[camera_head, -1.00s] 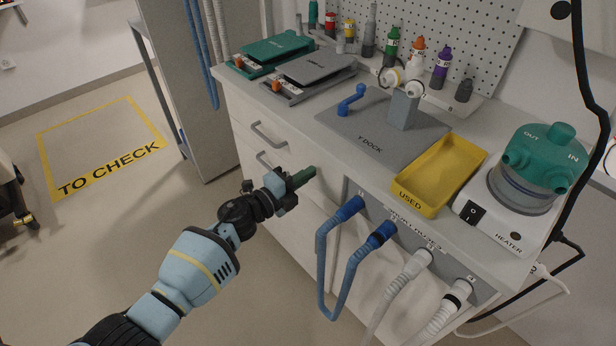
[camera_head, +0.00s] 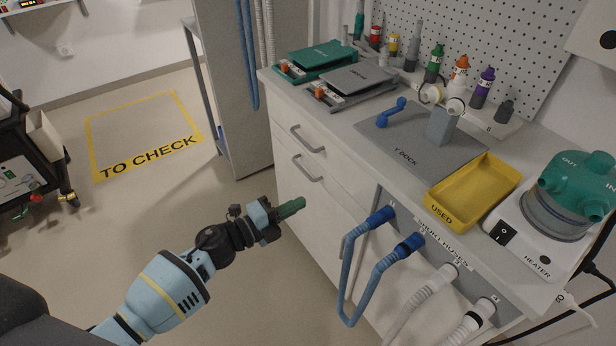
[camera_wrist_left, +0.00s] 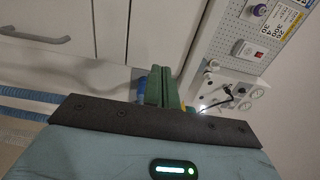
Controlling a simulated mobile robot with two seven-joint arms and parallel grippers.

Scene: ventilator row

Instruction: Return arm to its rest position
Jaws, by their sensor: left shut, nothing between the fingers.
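My left arm comes in from the lower left in the head view. Its gripper (camera_head: 292,207) has green fingers and is shut and empty. It hangs in front of the white cabinet's drawers, below the counter top and left of the blue hose ports. In the left wrist view the green fingers (camera_wrist_left: 161,87) are together with nothing visible between them. My right gripper is not in view.
The white cabinet (camera_head: 300,218) has drawer handles (camera_head: 307,138) and blue hoses (camera_head: 348,275) looping out from its front. On top are a yellow tray (camera_head: 433,198), a grey dock plate (camera_head: 380,137) and a heater (camera_head: 507,234). A wheeled cart (camera_head: 30,165) stands left; open floor lies between.

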